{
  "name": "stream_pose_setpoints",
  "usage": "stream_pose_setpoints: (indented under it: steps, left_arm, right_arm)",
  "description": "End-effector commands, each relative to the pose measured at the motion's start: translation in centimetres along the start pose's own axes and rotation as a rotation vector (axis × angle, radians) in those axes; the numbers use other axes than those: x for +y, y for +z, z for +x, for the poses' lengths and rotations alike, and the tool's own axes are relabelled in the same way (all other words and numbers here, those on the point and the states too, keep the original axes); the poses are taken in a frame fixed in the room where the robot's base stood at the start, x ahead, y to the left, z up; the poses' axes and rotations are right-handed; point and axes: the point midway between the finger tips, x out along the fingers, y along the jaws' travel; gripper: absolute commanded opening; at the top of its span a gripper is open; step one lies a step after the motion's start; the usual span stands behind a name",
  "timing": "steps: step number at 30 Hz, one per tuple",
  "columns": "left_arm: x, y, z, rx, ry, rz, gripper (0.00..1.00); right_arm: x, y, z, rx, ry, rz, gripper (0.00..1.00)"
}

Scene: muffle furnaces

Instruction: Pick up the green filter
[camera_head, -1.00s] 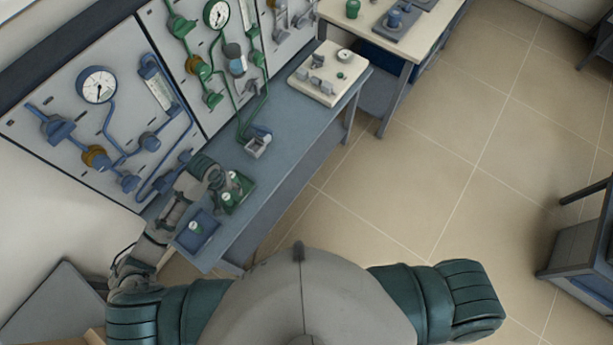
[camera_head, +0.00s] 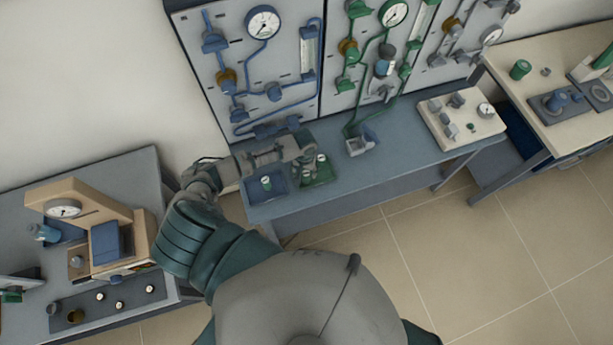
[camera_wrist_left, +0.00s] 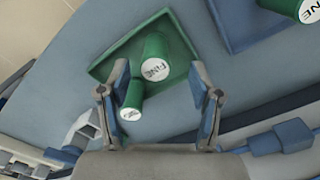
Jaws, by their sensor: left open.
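Two green filters with white tops stand in a green tray (camera_head: 326,179) on the blue-grey bench. In the left wrist view, one filter (camera_wrist_left: 156,50) has a top marked FINE. The other filter (camera_wrist_left: 133,94) is beside the left-hand finger. A third green filter (camera_head: 266,181) is in the blue tray (camera_head: 252,190), and its top also shows in the left wrist view (camera_wrist_left: 305,10). My left gripper (camera_wrist_left: 160,75) is open above the green tray, its fingers on either side of the filters. In the head view the left gripper (camera_head: 305,155) partly hides them. My right gripper is out of view.
Panels with gauges and pipes (camera_head: 262,75) rise behind the bench. A small grey open box (camera_head: 359,145) and a pale board with fittings (camera_head: 462,120) are to the right. Another table with a wooden gauge stand (camera_head: 70,195) is at the left.

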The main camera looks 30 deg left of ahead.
Motion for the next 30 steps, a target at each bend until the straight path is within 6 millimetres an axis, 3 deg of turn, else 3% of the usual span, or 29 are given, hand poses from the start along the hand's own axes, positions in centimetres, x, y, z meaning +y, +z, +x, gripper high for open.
stream_pose_setpoints:
  steps: [10, 19, 20, 27, 30]
  left_arm:
    - [0.5, -0.3, 4.6, -0.002, 0.000, 0.000, 0.64]
    - [0.5, -0.3, 5.2, -0.001, -0.001, 0.002, 0.64]
    - [0.5, -0.3, 5.2, -0.001, -0.001, 0.002, 0.59]
    - [0.5, -0.3, 5.2, -0.001, -0.001, 0.001, 0.00]
    - [0.5, -0.4, 5.2, -0.001, 0.000, 0.001, 0.00]
  right_arm:
    - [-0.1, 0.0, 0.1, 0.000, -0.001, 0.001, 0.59]
    - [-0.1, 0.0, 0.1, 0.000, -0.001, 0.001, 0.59]
    - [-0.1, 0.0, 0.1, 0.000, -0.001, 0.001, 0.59]
    - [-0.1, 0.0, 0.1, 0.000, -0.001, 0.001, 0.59]
    - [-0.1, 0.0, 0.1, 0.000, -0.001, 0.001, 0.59]
